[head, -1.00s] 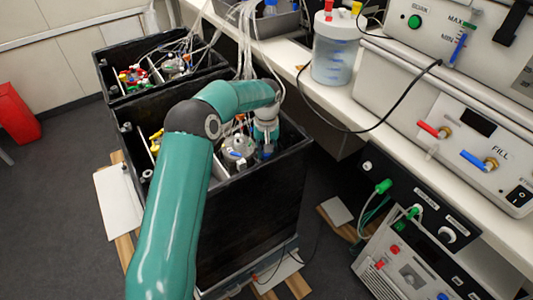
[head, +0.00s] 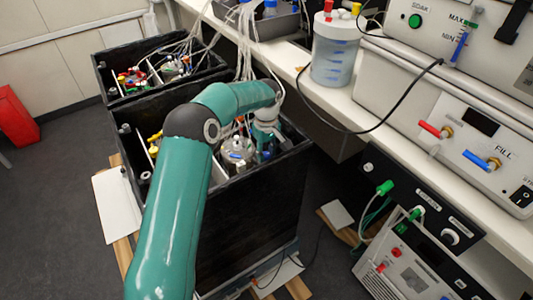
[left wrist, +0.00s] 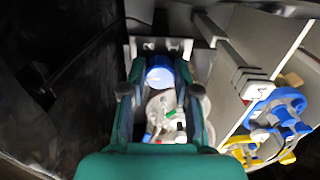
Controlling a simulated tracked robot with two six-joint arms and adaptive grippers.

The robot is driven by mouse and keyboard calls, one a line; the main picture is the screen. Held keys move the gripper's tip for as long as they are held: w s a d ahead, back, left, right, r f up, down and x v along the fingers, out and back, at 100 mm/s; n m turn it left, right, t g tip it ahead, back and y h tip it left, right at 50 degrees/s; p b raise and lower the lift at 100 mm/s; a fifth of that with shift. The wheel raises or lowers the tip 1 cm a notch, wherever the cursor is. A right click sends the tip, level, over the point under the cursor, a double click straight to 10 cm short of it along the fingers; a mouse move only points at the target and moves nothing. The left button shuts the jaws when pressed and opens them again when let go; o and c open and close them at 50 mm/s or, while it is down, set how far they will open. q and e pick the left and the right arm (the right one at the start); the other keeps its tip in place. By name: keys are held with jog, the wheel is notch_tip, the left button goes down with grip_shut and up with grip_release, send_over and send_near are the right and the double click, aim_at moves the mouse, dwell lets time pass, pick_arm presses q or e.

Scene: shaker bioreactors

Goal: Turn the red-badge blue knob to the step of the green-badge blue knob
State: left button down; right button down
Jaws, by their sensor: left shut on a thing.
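My left gripper (head: 265,138) reaches down into the near black box (head: 255,205) in the head view. In the left wrist view its fingers (left wrist: 159,74) are shut on a round blue knob (left wrist: 160,69) with a pale lower face. The badge on this knob cannot be made out. A white block with a red mark (left wrist: 257,90) and a blue lever-like part (left wrist: 287,108) are to the right of the gripper, apart from it. Small green and red parts show between the fingers on a metal fitting (left wrist: 163,103). No green badge can be told for sure. My right gripper is not in view.
The box's dark wall (left wrist: 60,85) is close on the left in the wrist view. Yellow parts (left wrist: 245,150) are at lower right. A second black box (head: 118,95) with tubes stands behind. A bench with a clear jar (head: 335,60) and instruments runs along the right.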

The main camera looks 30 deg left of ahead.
aim_at(267, 154)
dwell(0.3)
pick_arm(q)
jog(key=c, duration=0.9)
grip_release()
jog(key=shift+o, duration=0.2)
jog(key=shift+r, duration=0.1)
notch_tip(267, 154, up, 12)
